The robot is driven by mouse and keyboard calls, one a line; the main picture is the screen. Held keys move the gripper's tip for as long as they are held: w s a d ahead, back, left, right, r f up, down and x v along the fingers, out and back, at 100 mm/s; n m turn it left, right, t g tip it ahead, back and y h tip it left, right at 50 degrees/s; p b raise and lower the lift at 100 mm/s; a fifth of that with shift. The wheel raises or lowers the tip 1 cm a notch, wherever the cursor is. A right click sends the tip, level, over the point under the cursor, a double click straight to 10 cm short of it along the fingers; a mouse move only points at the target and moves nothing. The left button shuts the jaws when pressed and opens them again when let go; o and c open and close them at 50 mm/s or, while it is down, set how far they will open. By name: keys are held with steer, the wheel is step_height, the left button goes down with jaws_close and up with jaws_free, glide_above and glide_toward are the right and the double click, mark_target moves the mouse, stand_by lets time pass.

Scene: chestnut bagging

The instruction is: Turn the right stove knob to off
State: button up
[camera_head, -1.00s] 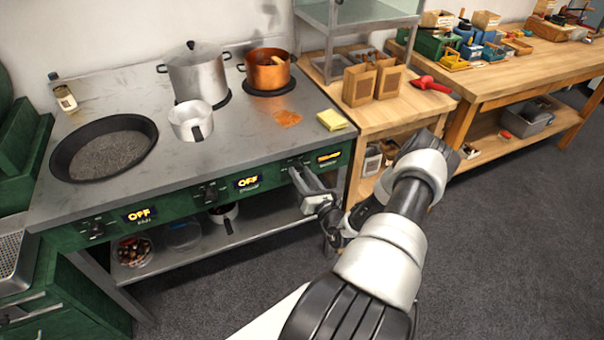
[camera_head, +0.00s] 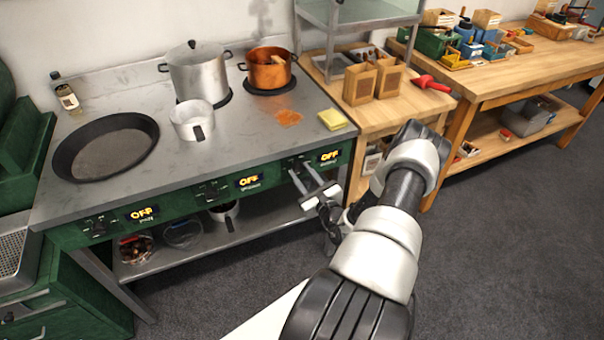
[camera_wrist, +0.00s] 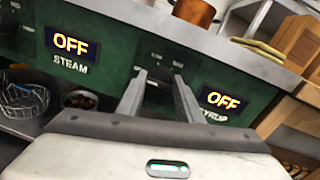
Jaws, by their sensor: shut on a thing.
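The right stove knob (camera_wrist: 157,76) is on the green front panel, with the fingers of my gripper (camera_wrist: 159,84) on either side of it. My gripper also shows in the head view (camera_head: 302,174), reaching the panel's right end, shut on the knob, which the fingers partly hide. The right display (camera_head: 330,156) beside it reads OFF; the wrist view shows the same display (camera_wrist: 221,100), its label partly covered by a finger. The middle display (camera_head: 249,181) and left display (camera_head: 142,214) also read OFF.
A copper pot (camera_head: 268,68), steel pot (camera_head: 198,72), small saucepan (camera_head: 190,122) and wide black pan (camera_head: 105,148) stand on the stove top. A wooden table (camera_head: 392,113) adjoins on the right. Open floor lies in front.

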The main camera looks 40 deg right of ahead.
steer(key=shift+s+d, duration=0.1)
steer(key=shift+d, duration=0.05)
steer(key=o, duration=1)
steer(key=s+a, duration=0.1)
steer(key=s, duration=0.4)
steer(key=s+a, duration=0.1)
steer(key=s, duration=0.5)
steer(key=s+a, duration=0.1)
steer(key=s, duration=0.5)
steer(key=shift+r, duration=0.1)
